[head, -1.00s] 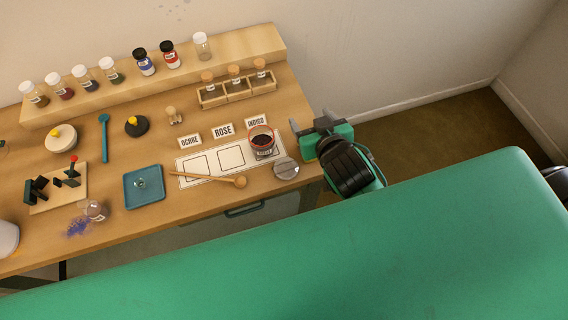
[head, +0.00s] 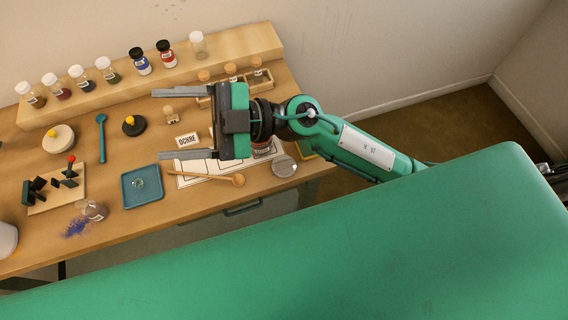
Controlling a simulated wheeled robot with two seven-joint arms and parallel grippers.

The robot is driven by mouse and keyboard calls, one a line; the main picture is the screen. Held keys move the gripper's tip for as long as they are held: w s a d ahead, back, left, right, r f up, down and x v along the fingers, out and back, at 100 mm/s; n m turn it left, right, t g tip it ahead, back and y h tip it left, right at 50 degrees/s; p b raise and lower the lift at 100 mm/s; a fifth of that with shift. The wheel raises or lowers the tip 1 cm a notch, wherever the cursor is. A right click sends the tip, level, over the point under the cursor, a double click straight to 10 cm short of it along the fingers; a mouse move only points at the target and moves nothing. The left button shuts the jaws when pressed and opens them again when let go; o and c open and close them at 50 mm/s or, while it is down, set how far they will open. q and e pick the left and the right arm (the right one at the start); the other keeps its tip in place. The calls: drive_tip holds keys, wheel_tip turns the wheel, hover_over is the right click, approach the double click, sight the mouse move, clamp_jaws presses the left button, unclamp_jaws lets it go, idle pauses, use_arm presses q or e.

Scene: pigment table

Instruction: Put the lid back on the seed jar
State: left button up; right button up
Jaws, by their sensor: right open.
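An open glass jar (head: 263,151) with dark contents stands at the right end of the white card; my right gripper and wrist hide most of it. A flat grey round disc (head: 284,166), which looks like a lid, lies just right of and in front of the jar. My right gripper (head: 160,124) is open and empty above the table, its fingers pointing left. A black round piece with a yellow knob (head: 134,125) lies near the fingertips, apart from them as far as I can tell. My left gripper is not in view.
A wooden spoon (head: 222,179) lies across the white card (head: 190,181). A blue tray (head: 141,186) with a small glass piece is left of it. Several jars line the back shelf (head: 120,92).

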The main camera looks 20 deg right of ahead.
drive_tip(key=s+d+f+n+g+h, duration=0.1)
drive_tip(key=d+f+n+g+h, duration=0.1)
drive_tip(key=f+h, duration=0.5)
drive_tip(key=s+d+f+n+g+h, duration=0.1)
drive_tip(key=f+g+h, duration=0.1)
drive_tip(key=f+h, duration=0.55)
drive_tip(key=w+d+f+m+t+h, duration=0.2)
drive_tip(key=w+d+f+h, duration=0.1)
drive_tip(key=d, duration=0.4)
drive_tip(key=w+d+f+m+t+h, duration=0.1)
drive_tip(key=w+d+f+t+h, duration=0.1)
drive_tip(key=d, duration=0.6)
drive_tip(key=w+f+h, duration=0.1)
drive_tip(key=w+h, duration=0.1)
drive_tip(key=w, duration=0.1)
drive_tip(key=shift+w+m, duration=0.15)
drive_tip(key=shift+m, duration=0.25)
drive_tip(key=shift+f+h, duration=0.1)
drive_tip(key=shift+h, duration=0.15)
drive_tip(key=p, duration=0.2)
hover_over(284, 165)
wheel_tip(284, 165, down, 8)
drive_tip(key=shift+f, duration=0.2)
